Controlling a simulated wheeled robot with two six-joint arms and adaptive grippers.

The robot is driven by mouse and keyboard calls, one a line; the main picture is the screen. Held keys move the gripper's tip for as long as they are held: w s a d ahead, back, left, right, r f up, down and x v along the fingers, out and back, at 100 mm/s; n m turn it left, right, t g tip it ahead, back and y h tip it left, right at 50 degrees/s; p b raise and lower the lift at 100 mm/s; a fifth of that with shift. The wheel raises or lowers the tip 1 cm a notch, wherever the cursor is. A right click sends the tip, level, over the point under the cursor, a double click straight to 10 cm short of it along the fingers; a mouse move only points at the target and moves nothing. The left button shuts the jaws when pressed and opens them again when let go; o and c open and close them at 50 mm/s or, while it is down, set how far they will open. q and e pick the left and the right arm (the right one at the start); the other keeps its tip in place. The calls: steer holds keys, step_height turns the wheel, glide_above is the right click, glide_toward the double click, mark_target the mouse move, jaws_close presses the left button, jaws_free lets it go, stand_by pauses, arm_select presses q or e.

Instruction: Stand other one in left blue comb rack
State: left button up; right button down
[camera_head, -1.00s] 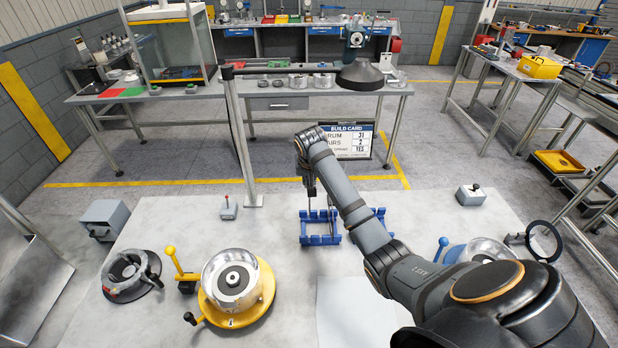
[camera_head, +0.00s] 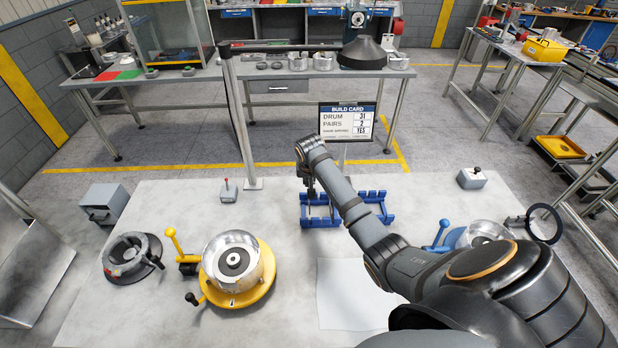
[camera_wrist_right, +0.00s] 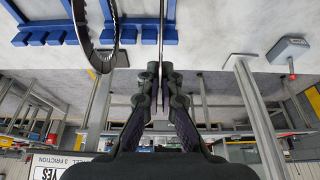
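The left blue comb rack (camera_head: 318,221) stands near the table's back edge, with the right blue rack (camera_head: 384,213) beside it. My right gripper (camera_head: 311,190) points down at the left rack. In the wrist view my right gripper (camera_wrist_right: 160,85) is shut on a thin plate (camera_wrist_right: 161,35) seen edge-on, upright, with its far end at the rack (camera_wrist_right: 132,36). I cannot tell if it sits in a slot. A dark toothed ring (camera_wrist_right: 82,30) stands upright just left of it there, near that rack's edge. My left gripper is out of view.
A yellow fixture with a metal drum (camera_head: 232,262) stands left front, and a dark ring fixture (camera_head: 131,257) farther left. A blue-handled drum fixture (camera_head: 478,235) is partly behind my arm. A build card (camera_head: 347,122) stands behind the racks. A pale sheet (camera_head: 345,295) lies front centre.

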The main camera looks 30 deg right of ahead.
steer(key=shift+f+b, duration=0.35)
steer(key=shift+f, duration=1.05)
steer(key=c, duration=1.4)
jaws_free()
steer(key=shift+c, duration=0.2)
